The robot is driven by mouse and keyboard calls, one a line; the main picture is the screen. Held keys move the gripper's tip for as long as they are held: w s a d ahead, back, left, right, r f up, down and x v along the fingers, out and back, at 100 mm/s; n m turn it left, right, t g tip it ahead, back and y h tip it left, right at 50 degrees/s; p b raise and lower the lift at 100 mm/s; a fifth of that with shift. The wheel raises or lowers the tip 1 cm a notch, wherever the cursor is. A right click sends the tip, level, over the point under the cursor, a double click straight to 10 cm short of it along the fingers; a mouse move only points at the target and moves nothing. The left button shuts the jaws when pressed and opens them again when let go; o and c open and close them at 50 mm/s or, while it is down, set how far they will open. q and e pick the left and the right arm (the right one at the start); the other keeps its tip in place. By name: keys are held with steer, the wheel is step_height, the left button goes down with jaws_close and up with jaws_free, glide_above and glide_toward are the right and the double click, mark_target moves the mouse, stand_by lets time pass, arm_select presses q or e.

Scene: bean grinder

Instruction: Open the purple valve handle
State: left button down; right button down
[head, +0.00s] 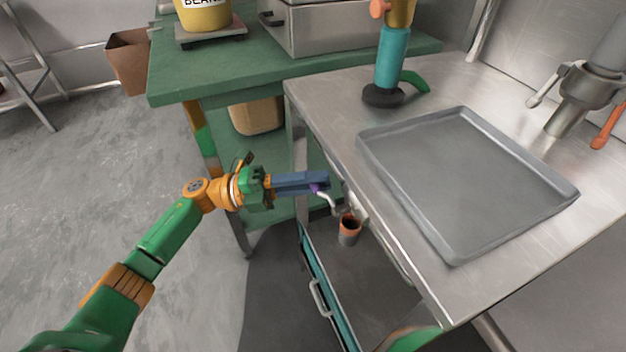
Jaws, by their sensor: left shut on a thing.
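The purple valve handle (317,188) shows as a small purple patch at the side of the steel counter, just under its left edge. My left gripper (318,182) reaches in from the left. Its blue-grey fingers are shut on the purple handle and hide most of it. A pale curved pipe (328,201) runs from the handle down to the right. My right gripper is not in view.
A grey tray (452,250) lies on the steel counter (337,112), with a teal-and-orange device (392,58) behind it. A small orange-rimmed cup (349,232) sits below the counter edge. A teal drawer (322,280) stands open underneath. A green table (180,88) is behind.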

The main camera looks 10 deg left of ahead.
arm_select(q)
steer(key=shift+f, duration=0.1)
steer(key=c, duration=0.8)
jaws_free()
steer(key=shift+c, duration=0.2)
steer(key=b+v, duration=0.1)
steer(key=v, duration=0.6)
steer(key=shift+b, duration=0.3)
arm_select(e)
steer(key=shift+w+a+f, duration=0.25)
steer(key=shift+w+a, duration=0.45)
